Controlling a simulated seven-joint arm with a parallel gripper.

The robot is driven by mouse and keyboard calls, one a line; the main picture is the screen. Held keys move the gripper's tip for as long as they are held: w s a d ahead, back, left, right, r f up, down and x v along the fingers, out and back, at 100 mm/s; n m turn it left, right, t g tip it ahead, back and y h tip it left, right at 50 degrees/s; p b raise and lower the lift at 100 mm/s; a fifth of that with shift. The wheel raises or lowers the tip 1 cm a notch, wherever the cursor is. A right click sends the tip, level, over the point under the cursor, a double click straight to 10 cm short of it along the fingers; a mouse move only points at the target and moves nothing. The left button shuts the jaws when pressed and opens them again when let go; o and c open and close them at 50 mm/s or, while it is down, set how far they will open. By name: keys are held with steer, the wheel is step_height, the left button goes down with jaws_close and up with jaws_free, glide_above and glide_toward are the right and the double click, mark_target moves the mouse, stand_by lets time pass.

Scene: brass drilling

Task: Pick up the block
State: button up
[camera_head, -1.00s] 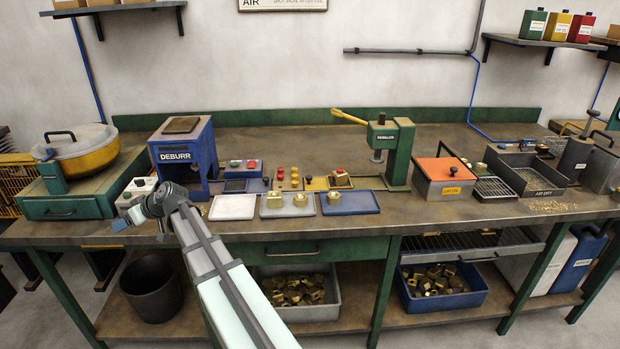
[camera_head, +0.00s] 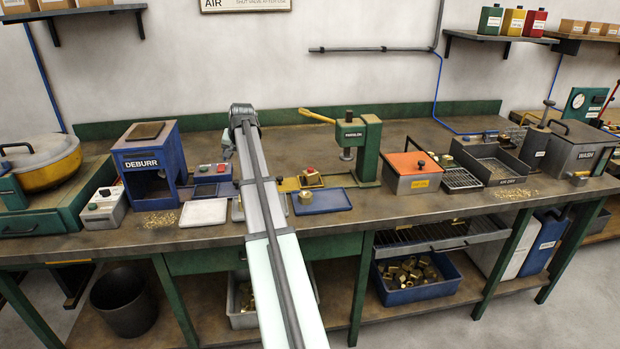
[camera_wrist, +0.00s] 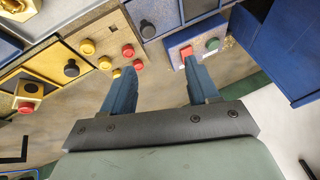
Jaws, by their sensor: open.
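A brass block (camera_head: 305,196) sits on the blue tray at the bench front. No block is between the fingers.
The blue deburr machine (camera_head: 150,160) stands left, the green press (camera_head: 368,150) right. A white tray (camera_head: 204,212) is empty.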

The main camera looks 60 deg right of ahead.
steer(key=s+d+m+g+h, duration=0.2)
steer(key=s+d+m+g, duration=0.2)
steer(key=s+d+m, duration=0.6)
steer(key=m+g, duration=0.2)
steer(key=g, duration=0.1)
glide_toward(308, 169)
steer(key=x, duration=0.7)
steer(key=shift+d+f, duration=0.3)
steer(key=shift+d, duration=0.05)
steer(key=shift+x, duration=2.55)
steer(key=shift+a, duration=0.1)
steer(key=shift+c, duration=0.2)
jaws_close()
